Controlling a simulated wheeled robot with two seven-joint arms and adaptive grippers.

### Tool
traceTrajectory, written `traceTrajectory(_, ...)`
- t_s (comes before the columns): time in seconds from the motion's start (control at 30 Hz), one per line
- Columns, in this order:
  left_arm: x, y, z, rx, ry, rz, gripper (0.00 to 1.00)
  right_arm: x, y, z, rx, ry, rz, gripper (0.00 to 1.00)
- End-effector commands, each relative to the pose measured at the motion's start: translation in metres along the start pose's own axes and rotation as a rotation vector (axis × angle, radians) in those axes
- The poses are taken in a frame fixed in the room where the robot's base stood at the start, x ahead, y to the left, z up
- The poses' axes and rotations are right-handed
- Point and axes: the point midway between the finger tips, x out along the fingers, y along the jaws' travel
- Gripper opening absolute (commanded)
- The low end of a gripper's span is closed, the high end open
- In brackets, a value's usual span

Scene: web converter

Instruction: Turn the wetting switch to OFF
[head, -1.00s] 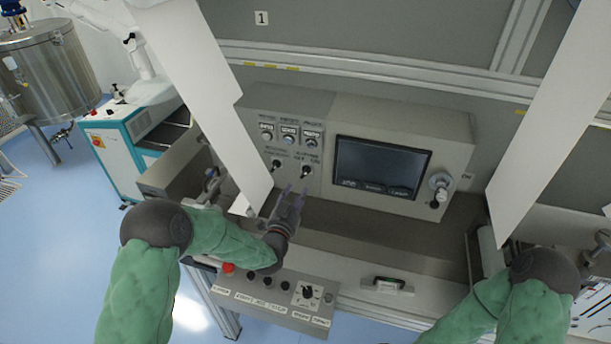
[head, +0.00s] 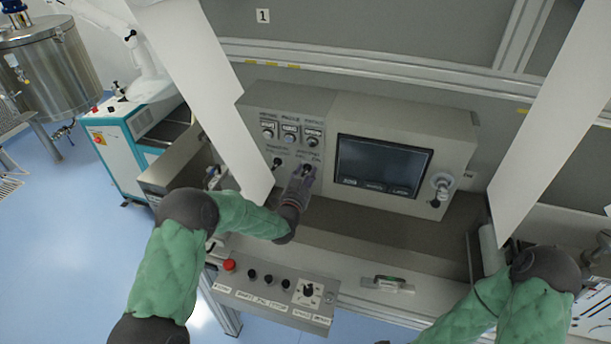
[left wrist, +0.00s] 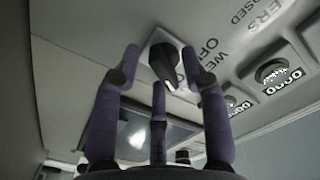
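The wetting switch is a black lever knob on a pale square plate, on the grey control panel (head: 283,110). In the left wrist view the knob (left wrist: 166,66) points down and slightly right, beside a partly cut-off label reading "WE…" and "OFF". My left gripper (head: 303,174) is at the lower right switch of the panel. In the left wrist view its purple fingers (left wrist: 160,70) are spread, with the knob between or just beyond their tips. I cannot tell whether they touch it. In the head view the gripper partly hides the switch. My right gripper is out of view.
Another black switch (head: 277,162) sits close to the left of my gripper, with several labelled knobs above. A dark screen (head: 382,166) is to the right. A white panel (head: 205,90) stands left of the controls. A lower button box (head: 270,298) with a red button is below.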

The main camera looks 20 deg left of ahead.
Motion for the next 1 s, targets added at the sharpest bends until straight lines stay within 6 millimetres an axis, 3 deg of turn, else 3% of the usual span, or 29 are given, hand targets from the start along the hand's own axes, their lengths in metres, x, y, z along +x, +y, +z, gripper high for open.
traceTrajectory(0.03, 0.000, 0.000, 0.000, 0.000, 0.000, 0.000, 0.30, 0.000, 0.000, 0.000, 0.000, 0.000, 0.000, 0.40)
traceTrajectory(0.13, 0.000, 0.000, 0.000, 0.000, 0.000, 0.000, 0.01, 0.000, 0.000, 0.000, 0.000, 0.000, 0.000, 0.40)
traceTrajectory(0.17, 0.000, 0.000, 0.000, 0.000, 0.000, 0.000, 0.00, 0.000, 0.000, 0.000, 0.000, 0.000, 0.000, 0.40)
traceTrajectory(0.57, 0.000, 0.001, 0.001, -0.042, 0.001, 0.000, 0.00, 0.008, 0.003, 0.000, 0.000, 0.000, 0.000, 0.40)
traceTrajectory(1.0, 0.000, 0.002, 0.002, -0.364, 0.004, -0.001, 0.00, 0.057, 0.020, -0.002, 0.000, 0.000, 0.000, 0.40)
